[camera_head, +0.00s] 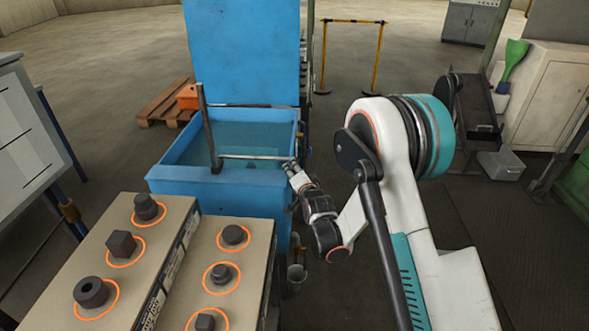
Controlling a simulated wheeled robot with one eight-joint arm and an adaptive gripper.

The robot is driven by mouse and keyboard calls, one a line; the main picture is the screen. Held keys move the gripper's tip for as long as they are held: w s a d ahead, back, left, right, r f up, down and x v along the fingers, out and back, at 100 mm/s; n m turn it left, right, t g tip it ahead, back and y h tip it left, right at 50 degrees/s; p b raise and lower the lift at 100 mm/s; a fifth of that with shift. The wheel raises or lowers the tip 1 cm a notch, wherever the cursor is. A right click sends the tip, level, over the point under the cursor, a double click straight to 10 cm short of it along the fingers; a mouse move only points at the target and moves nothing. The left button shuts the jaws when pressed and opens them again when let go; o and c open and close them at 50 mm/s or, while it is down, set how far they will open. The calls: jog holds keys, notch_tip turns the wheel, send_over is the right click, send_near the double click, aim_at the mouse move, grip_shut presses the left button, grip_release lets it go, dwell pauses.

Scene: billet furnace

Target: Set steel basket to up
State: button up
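The blue tank (222,182) stands at the upper middle, its blue panel upright behind it, with greenish liquid inside. A dark upright post (206,125) rises at its left, and a thin steel bar (252,157) runs from the post's foot across the tank to the right rim. I cannot make out a steel basket clearly; a darker shape (228,158) shows faintly in the liquid. My gripper (291,168) is at the tank's right rim, close to the bar's right end. Whether it touches the bar, and whether its fingers are open or shut, is too small to tell.
Two beige benches (158,207) with several dark metal parts in orange rings stand in front of the tank. A wooden pallet (161,104) with an orange box (188,97) lies behind left. A yellow barrier (351,21) stands behind. Floor right of the tank is partly clear.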

jog(key=shift+c, duration=0.3)
grip_shut()
jog(key=shift+r, duration=0.1)
notch_tip(320, 180, up, 23)
jog(key=p, duration=1)
jog(key=shift+r+p, duration=0.15)
jog(key=shift+p, duration=0.25)
jog(key=shift+o, duration=0.3)
grip_release()
jog(key=shift+r, duration=0.1)
